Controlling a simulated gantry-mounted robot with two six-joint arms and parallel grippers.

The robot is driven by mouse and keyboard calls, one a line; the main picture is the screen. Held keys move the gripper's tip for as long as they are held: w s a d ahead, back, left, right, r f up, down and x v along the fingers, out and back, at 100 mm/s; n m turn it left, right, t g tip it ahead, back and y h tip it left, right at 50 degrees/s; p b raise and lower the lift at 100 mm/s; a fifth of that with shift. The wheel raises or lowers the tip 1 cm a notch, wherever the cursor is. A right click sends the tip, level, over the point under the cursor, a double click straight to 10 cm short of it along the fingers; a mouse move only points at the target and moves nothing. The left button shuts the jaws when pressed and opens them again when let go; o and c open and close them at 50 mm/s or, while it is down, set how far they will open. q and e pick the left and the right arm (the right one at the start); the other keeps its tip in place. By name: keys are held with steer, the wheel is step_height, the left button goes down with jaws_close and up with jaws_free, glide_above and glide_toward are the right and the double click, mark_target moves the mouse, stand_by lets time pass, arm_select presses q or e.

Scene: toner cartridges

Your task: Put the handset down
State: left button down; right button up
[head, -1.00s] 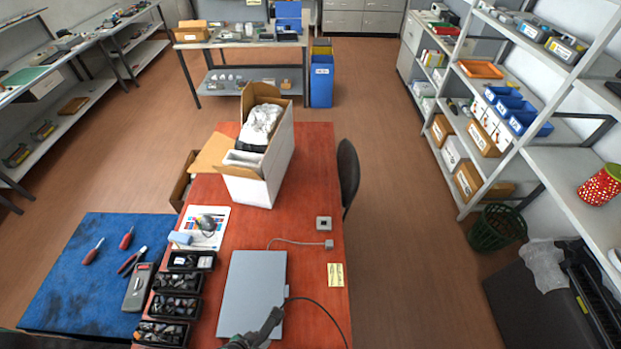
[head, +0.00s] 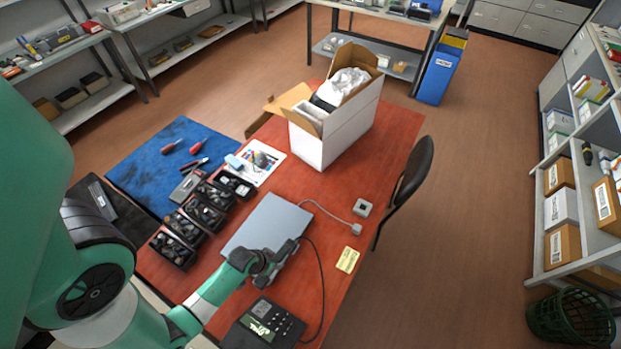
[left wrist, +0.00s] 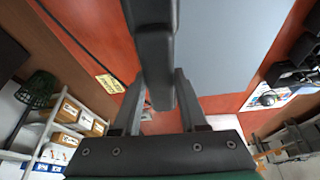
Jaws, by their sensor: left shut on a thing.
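My left gripper (head: 272,266) is low over the front right part of a grey mat (head: 266,222) on the red table. In the left wrist view its fingers (left wrist: 155,105) are shut on a dark handset (left wrist: 152,45), which runs away from them. In the head view the gripper mostly hides the handset. A black cord (head: 322,272) runs from near the gripper to a black desk unit (head: 262,325) with a display and keys. I cannot tell whether the handset touches the mat. My right gripper is in neither view.
Black bins (head: 205,212) of small parts line the mat's left side. An open white carton (head: 335,130) stands at the back of the table. A small square block (head: 362,208) and a yellow note (head: 347,260) lie to the right. A black chair (head: 410,180) is beside the table.

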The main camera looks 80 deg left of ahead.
arm_select(q)
steer(key=s+a+f+n+b, duration=0.1)
steer(key=s+a+f, duration=0.15)
steer(key=a, duration=0.25)
steer(key=shift+y, duration=0.3)
steer(key=w+d+f+b, duration=0.2)
steer(key=w, duration=0.1)
steer(key=w+d+f+b, duration=0.2)
steer(key=w+f+b, duration=0.1)
steer(key=w, duration=0.1)
steer(key=w+d+f+b, duration=0.2)
steer(key=w+f+b, duration=0.1)
steer(key=shift+w+f, duration=0.2)
steer(key=shift+f, duration=0.05)
steer(key=shift+w+d+f, duration=0.15)
steer(key=shift+w+f, duration=0.05)
steer(key=shift+w, duration=0.15)
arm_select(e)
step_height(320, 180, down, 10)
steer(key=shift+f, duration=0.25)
arm_select(q)
steer(key=f+b, duration=0.3)
steer(key=shift+w+d+f, duration=0.2)
steer(key=shift+w+f, duration=0.05)
steer(key=shift+f, duration=0.15)
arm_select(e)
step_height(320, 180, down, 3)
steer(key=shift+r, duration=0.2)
